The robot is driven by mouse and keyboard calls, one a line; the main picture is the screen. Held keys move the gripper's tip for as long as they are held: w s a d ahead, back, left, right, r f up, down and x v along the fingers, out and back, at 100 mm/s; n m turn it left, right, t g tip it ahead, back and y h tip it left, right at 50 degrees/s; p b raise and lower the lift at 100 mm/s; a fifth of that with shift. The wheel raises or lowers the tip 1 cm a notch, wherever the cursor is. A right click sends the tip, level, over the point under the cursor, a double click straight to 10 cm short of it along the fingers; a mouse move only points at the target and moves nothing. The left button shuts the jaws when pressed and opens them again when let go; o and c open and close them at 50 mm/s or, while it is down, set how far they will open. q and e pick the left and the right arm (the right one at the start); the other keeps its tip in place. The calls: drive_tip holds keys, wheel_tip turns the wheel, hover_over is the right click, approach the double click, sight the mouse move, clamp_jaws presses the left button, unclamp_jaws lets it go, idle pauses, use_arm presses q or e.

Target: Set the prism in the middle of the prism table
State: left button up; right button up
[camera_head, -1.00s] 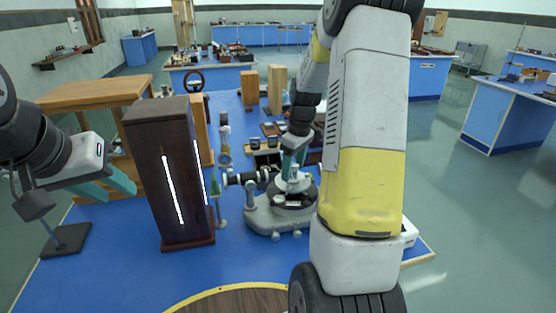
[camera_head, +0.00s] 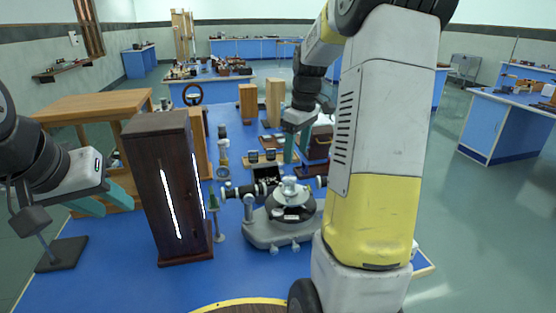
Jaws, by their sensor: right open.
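The spectrometer (camera_head: 262,232) stands on the blue bench, with its round dark prism table (camera_head: 308,213) on top. A small pale, clear-looking piece (camera_head: 289,187), apparently the prism, stands on this table around its middle; exact centring is too small to tell. My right gripper (camera_head: 297,148), with teal fingers, is open and empty above and behind the prism table, apart from the piece. My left gripper (camera_head: 104,203) is at the far left, its teal fingers apart and empty, left of the dark lamp housing. My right arm hides the area right of the spectrometer.
The tall dark lamp housing (camera_head: 165,200) with a glowing slit stands left of the spectrometer. Wooden blocks (camera_head: 275,102) and small instruments stand farther back. A wooden stand (camera_head: 92,103) is at the left. A round wooden board (camera_head: 245,307) lies at the front edge.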

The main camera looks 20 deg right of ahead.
drive_tip(key=s+a+r+m+t, duration=0.3)
drive_tip(key=s+a+r, duration=0.5)
drive_tip(key=s, duration=0.3)
drive_tip(key=s+a+f+m+t+y, duration=0.1)
drive_tip(key=s+a, duration=0.4)
drive_tip(key=s, duration=0.6)
drive_tip(key=m+t, duration=0.1)
drive_tip(key=m, duration=0.1)
drive_tip(key=shift+a+m, duration=0.3)
drive_tip(key=shift+m, duration=0.1)
